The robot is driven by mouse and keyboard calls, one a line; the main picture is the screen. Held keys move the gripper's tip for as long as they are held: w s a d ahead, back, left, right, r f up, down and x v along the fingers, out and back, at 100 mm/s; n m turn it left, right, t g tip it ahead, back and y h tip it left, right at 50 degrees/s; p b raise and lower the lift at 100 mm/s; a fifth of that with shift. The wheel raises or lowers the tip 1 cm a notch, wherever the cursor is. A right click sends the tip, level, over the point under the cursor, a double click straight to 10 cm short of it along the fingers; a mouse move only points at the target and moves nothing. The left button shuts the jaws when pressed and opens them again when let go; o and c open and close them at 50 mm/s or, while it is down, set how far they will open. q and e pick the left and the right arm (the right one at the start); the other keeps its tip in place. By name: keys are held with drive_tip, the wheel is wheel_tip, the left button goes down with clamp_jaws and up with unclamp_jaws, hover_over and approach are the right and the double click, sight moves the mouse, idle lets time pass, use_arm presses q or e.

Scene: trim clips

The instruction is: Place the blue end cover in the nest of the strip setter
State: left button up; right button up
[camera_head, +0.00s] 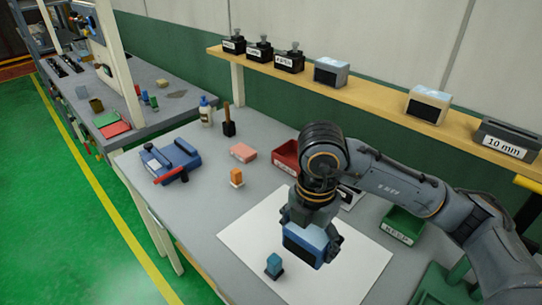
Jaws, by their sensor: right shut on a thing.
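My right gripper (312,238) points down over the white sheet on the bench. It is shut on a block with a blue upper part and a dark front face (302,252), held between its fingers. A small blue piece with a dark base (273,265) stands upright on the sheet, just left of and in front of the held block. I cannot tell which of these is the blue end cover. A blue tool with a red handle (171,161) sits at the bench's left; whether it is the strip setter, and its nest, cannot be made out. My left gripper is not in view.
An orange piece (236,177), a pink block (243,153), a red bin (287,157), a green bin (402,226) and a white bottle (205,111) stand on the bench. A wooden shelf (375,103) with several boxes runs behind. The white sheet's left part (250,235) is clear.

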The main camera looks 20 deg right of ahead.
drive_tip(key=n, duration=0.7)
drive_tip(key=shift+s+d+f, duration=0.1)
drive_tip(key=shift+s+f, duration=0.1)
drive_tip(key=shift+s, duration=0.05)
drive_tip(key=n, duration=0.6)
drive_tip(key=shift+s+d+f, duration=0.15)
drive_tip(key=shift+f, duration=0.1)
drive_tip(key=n, duration=0.6)
drive_tip(key=shift+s+d+f, duration=0.1)
drive_tip(key=shift+s+f, duration=0.05)
drive_tip(key=shift+f, duration=0.05)
drive_tip(key=n, duration=0.5)
drive_tip(key=shift+s+d+f+n, duration=0.1)
drive_tip(key=shift+s+f+n, duration=0.1)
drive_tip(key=shift+n, duration=0.1)
drive_tip(key=n, duration=0.5)
drive_tip(key=shift+s+d+f, duration=0.1)
drive_tip(key=shift+f, duration=0.05)
drive_tip(key=n, duration=0.7)
drive_tip(key=shift+s+d+f, duration=0.1)
drive_tip(key=shift+s+f, duration=0.1)
drive_tip(key=n, duration=0.5)
drive_tip(key=shift+s+d+f, duration=0.1)
drive_tip(key=shift+s+f, duration=0.05)
drive_tip(key=shift+f, duration=0.05)
drive_tip(key=n, duration=0.5)
drive_tip(key=shift+s+d+f+n, duration=0.1)
drive_tip(key=shift+s+f+n, duration=0.1)
drive_tip(key=shift+n, duration=0.1)
